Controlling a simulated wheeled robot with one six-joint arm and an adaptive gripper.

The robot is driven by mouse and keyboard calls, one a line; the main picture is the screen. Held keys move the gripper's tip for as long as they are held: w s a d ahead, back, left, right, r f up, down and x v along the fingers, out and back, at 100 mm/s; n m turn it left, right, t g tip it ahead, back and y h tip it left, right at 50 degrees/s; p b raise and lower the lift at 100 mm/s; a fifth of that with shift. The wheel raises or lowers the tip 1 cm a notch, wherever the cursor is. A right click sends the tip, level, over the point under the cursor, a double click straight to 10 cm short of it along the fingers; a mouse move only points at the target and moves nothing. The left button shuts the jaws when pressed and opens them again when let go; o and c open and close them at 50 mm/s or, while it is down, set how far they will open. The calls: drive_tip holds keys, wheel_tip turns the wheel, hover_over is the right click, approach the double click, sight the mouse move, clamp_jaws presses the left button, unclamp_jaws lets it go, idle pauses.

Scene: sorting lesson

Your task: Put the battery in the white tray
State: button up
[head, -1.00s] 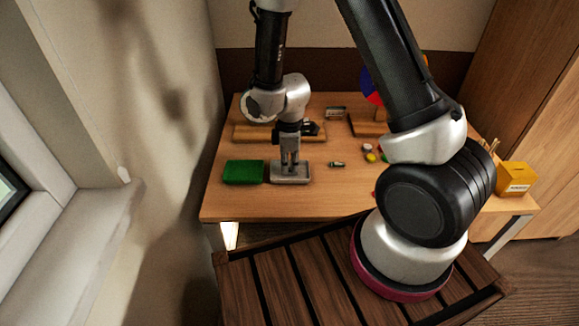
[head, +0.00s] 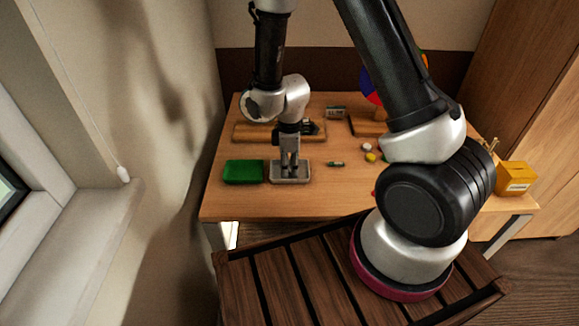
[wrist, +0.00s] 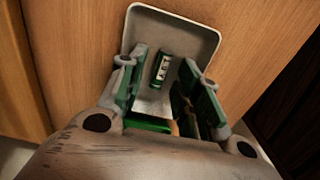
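The white tray (wrist: 205,35) shows in the wrist view as a shallow pale tray with a raised rim. In the head view it looks grey (head: 302,180) and sits near the table's front left. A green battery (wrist: 161,70) with a pale label lies inside the tray in the wrist view. My gripper (wrist: 165,62) is open, its fingertips apart on either side of the battery. In the head view my gripper (head: 289,176) points down into the tray and hides the battery.
A wooden rack (head: 250,132) stands behind. A yellow box (head: 515,178) is at the far right.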

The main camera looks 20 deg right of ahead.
wheel_tip(320, 180, up, 12)
wheel_tip(320, 180, up, 14)
drive_tip(key=m+t, duration=0.2)
drive_tip(key=m, duration=0.4)
hover_over(289, 170)
drive_tip(key=s+d, duration=0.5)
drive_tip(key=d, duration=0.3)
drive_tip(key=s+d+r+m+t, duration=0.1)
drive_tip(key=s+d+r+m, duration=0.2)
drive_tip(key=s, duration=0.4)
drive_tip(key=s+d+r+m+t, duration=0.1)
drive_tip(key=s+d+r+m, duration=0.3)
drive_tip(key=s+r+m, duration=0.1)
drive_tip(key=shift+s+r, duration=0.5)
drive_tip(key=shift+s, duration=0.55)
